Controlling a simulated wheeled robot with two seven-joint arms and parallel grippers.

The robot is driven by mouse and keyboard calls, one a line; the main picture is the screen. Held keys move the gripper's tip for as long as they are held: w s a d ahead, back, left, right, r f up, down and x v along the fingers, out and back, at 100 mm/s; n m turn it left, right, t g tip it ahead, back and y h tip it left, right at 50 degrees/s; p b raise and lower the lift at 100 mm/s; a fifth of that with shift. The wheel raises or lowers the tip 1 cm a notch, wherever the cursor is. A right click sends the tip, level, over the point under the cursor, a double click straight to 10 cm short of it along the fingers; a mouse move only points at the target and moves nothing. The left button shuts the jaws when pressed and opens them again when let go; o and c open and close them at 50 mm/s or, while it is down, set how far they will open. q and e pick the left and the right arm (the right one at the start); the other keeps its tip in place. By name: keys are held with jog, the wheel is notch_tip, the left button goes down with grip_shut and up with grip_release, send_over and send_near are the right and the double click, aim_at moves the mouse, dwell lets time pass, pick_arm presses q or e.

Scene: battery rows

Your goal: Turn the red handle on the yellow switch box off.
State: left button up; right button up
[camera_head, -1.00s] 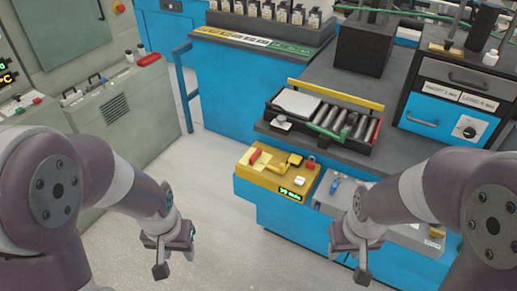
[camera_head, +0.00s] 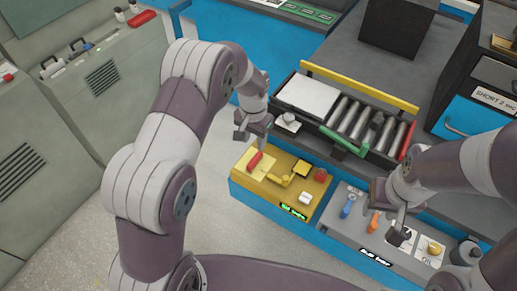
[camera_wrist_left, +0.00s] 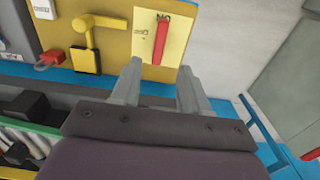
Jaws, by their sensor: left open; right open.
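The yellow switch box (camera_head: 263,188) stands in the middle of the head view, on the front of the blue bench. Its red handle (camera_head: 255,161) sits on a pale yellow plate at the box's left end. In the left wrist view the red handle (camera_wrist_left: 160,38) points along the picture's vertical, with small lettering at its far end. My left gripper (camera_head: 253,143) is open above and behind the handle. In the wrist view its fingertips (camera_wrist_left: 158,76) are spread to either side of the handle's line, apart from it. My right gripper (camera_head: 389,213) is open over the grey box.
The switch box also carries a yellow lever (camera_head: 286,181), a red padlock (camera_head: 320,175) and a green display (camera_head: 293,212). A grey box (camera_head: 345,226) with blue and orange handles adjoins on the right. A roller tray (camera_head: 308,97) lies behind. Floor at left is clear.

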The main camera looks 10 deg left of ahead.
aim_at(256, 157)
pick_arm(q)
jog(key=f, duration=0.5)
jog(key=w+f, duration=0.1)
jog(key=f, duration=0.2)
jog(key=shift+d+f+p, duration=0.2)
jog(key=shift+f+p, duration=0.1)
jog(key=shift+p, duration=0.1)
jog(key=shift+s+a+f, duration=0.1)
jog(key=shift+f, duration=0.25)
jog(key=shift+s+f, duration=0.15)
jog(key=shift+s, duration=0.05)
jog(key=shift+w+f, duration=0.1)
jog(key=shift+w, duration=0.05)
jog(key=shift+c, duration=0.3)
grip_shut()
pick_arm(e)
jog(key=shift+w+d+r, duration=0.15)
jog(key=shift+w+r, duration=0.2)
jog(key=shift+w, duration=0.05)
